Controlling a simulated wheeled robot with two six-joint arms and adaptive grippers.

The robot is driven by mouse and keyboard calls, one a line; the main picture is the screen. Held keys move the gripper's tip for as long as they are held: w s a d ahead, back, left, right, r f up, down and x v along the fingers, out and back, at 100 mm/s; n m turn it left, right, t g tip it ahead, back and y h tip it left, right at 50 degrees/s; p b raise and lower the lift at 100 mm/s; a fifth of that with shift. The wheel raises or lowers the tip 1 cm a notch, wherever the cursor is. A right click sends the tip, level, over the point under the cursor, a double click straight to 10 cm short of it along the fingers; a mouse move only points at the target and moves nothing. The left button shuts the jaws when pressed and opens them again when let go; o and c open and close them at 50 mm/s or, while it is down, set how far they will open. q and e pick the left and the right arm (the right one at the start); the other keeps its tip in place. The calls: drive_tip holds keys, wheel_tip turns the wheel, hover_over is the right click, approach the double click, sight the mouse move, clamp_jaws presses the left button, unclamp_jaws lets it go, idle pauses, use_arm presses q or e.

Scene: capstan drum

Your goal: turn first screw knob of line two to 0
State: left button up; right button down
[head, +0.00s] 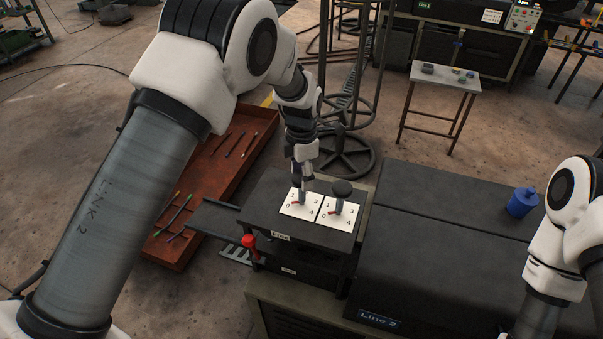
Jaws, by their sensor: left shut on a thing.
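The box marked Line 2 carries two white dial plates side by side. The first screw knob stands on the left dial plate (290,211). My left gripper (303,184) comes down from above and is shut on the first screw knob (304,198), hiding its top. A red pointer at its base points to the left side of the dial, near the 0; its exact reading is too small to tell. The second knob (342,188), with a dark round top, stands upright on the right dial plate (340,220), with its own red pointer. My right arm shows at the right edge; its gripper is out of view.
A red handle (249,241) sticks out at the box's front left. The dark Line 2 machine cover (430,260) lies to the right, with a blue canister (522,202) on it. A rusty tray (210,175) with rods is on the left. A small table (440,78) stands behind.

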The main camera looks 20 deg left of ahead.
use_arm(q)
drive_tip(key=shift+f+n, duration=0.1)
drive_tip(key=shift+n, duration=0.2)
drive_tip(key=o, duration=1.2)
drive_tip(key=shift+c, duration=0.2)
wheel_tip(320, 180, up, 12)
drive_tip(key=shift+d, duration=0.1)
